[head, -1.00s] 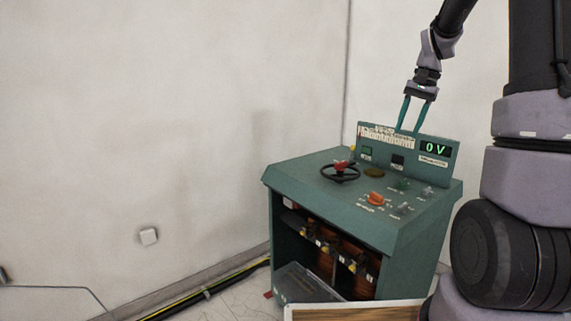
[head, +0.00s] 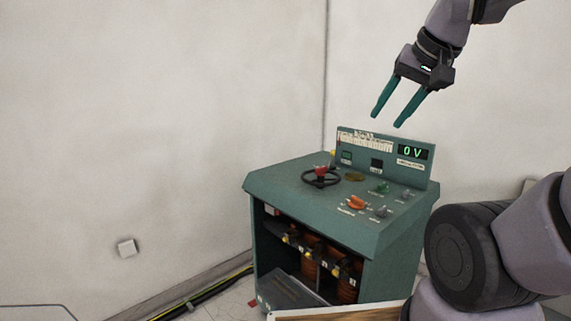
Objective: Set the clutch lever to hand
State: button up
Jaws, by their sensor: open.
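The green control console (head: 300,203) stands against the wall. Its sloped top carries a black handwheel with a red hub (head: 321,176), an orange lever knob (head: 357,202), a green knob (head: 382,188) and small grey switches (head: 381,212). The labels are too small to read, so I cannot tell which control is the clutch lever or how it is set. My gripper (head: 387,119) is open and empty, its two teal fingers pointing down and left. In the picture it is above the console's upright back panel, apart from the controls.
The console's open front shows copper coils (head: 312,251). Cables (head: 205,293) run along the wall base. The space above the console top is clear.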

aim_at(333, 152)
jog(key=i+l, duration=0.2)
jog(key=l, duration=0.15)
jog(key=i+l+u, duration=0.15)
jog(key=l, duration=0.25)
jog(key=i+l, duration=0.15)
jog(key=l, duration=0.2)
jog(key=i+l+u, duration=0.1)
jog(key=l, duration=0.3)
jog(key=i, duration=0.1)
